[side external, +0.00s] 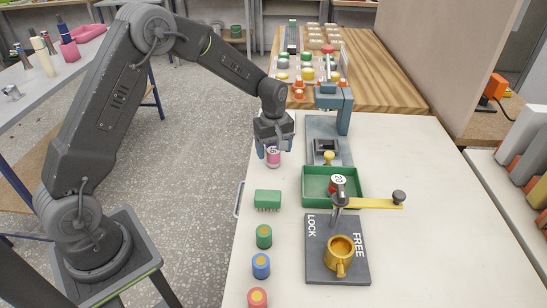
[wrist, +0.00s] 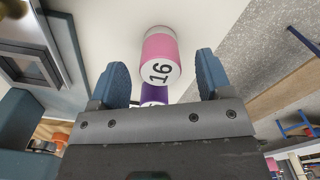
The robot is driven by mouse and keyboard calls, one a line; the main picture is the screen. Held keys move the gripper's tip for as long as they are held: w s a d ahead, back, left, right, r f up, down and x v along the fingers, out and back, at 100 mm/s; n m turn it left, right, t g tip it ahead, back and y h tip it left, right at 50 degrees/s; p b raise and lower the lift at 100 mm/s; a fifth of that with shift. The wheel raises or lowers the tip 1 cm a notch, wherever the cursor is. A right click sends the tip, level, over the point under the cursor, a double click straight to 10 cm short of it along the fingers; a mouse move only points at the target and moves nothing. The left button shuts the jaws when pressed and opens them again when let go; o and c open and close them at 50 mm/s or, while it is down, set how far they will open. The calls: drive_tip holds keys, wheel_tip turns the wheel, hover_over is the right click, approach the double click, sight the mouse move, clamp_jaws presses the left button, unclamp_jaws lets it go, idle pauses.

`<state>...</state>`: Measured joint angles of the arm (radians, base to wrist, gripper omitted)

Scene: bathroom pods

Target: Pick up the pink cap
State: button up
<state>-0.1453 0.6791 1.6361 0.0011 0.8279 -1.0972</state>
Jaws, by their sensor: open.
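The pink cap (wrist: 160,50) is a short cylinder with a white end and a label reading 16. In the wrist view it lies between the fingers of my gripper (wrist: 162,72), with a visible gap on each side. A purple piece (wrist: 153,93) shows beyond it, partly hidden by my gripper body. In the side view the pink cap (side external: 273,161) stands on the white table near its left edge. My gripper (side external: 272,150) is open, pointing down around its upper part, and hides some of it.

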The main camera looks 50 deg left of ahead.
sight(274, 150)
drive_tip(key=shift+f, duration=1.55)
drive_tip(key=shift+c, duration=0.2)
drive_tip(key=c, duration=1)
drive_tip(key=shift+r, duration=0.1)
